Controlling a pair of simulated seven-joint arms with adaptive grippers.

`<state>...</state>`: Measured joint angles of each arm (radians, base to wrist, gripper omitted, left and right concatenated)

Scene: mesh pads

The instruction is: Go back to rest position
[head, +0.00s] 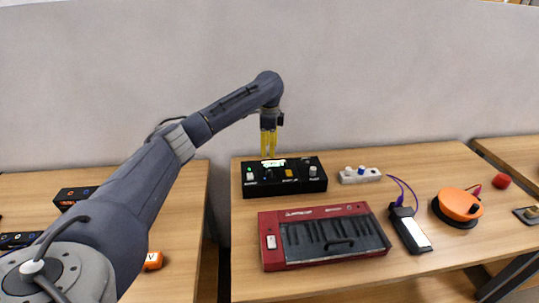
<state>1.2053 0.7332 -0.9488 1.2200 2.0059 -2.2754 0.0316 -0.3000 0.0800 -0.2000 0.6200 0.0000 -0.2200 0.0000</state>
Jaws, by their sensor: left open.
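My left gripper (268,155) has yellow fingers pointing down over the back edge of a black control box (258,188) with knobs and a lit display. The gripper is open, and I see nothing held in it. Its fingertips are just above or behind the box; I cannot tell whether they touch it. My left arm reaches in from the lower left, over the gap between two tables. My right gripper is not in view.
A red keyboard (273,258) lies in front of the box. To its right are a white knobbed strip (359,179), a black device (408,232) with a purple cable and an orange disc (458,204). The left table (185,225) holds black boxes and an orange cube (152,261).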

